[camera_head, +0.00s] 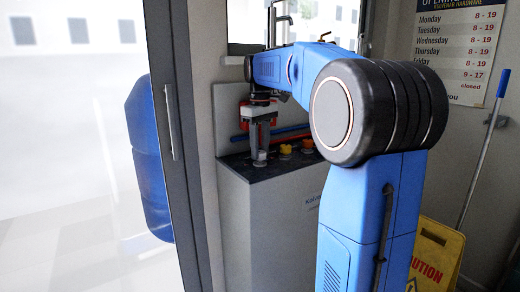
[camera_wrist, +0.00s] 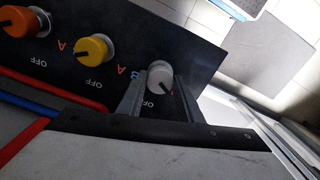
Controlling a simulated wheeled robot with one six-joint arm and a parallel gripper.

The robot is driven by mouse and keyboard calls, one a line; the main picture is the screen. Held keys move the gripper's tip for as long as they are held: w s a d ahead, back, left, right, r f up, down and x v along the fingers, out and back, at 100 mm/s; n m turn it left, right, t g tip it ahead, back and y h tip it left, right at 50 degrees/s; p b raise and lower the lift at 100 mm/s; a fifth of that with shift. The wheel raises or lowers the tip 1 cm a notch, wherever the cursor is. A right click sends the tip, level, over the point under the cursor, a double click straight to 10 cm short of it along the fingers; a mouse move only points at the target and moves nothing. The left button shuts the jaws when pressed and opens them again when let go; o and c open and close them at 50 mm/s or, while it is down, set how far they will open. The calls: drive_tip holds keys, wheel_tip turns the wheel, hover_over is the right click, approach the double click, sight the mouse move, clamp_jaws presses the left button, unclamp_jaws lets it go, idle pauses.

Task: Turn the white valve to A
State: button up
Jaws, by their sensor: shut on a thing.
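The white valve (camera_wrist: 159,74) is a round knob with a dark pointer line, on the dark top panel of a cabinet. My gripper (camera_wrist: 160,88) has one finger on each side of it and is shut on it. In the wrist view the pointer slants to the lower right, toward a partly hidden red mark. An OFF label lies below the knob and a blue B to its left. In the head view my gripper (camera_head: 261,148) points down over the white valve (camera_head: 260,159) at the left end of the panel.
A yellow valve (camera_wrist: 91,48) and an orange valve (camera_wrist: 15,20) sit in a row beside it, with their own OFF and red A labels. Red and blue pipes run behind the row. A glass door (camera_head: 180,130) stands left of the cabinet (camera_head: 270,230); a yellow caution sign (camera_head: 436,255) stands right.

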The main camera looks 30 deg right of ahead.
sight(260, 152)
drive_tip(key=o, duration=1)
drive_tip(key=shift+o, duration=0.2)
drive_tip(key=shift+r, duration=0.1)
wheel_tip(260, 152, up, 17)
drive_tip(key=shift+r, duration=0.1)
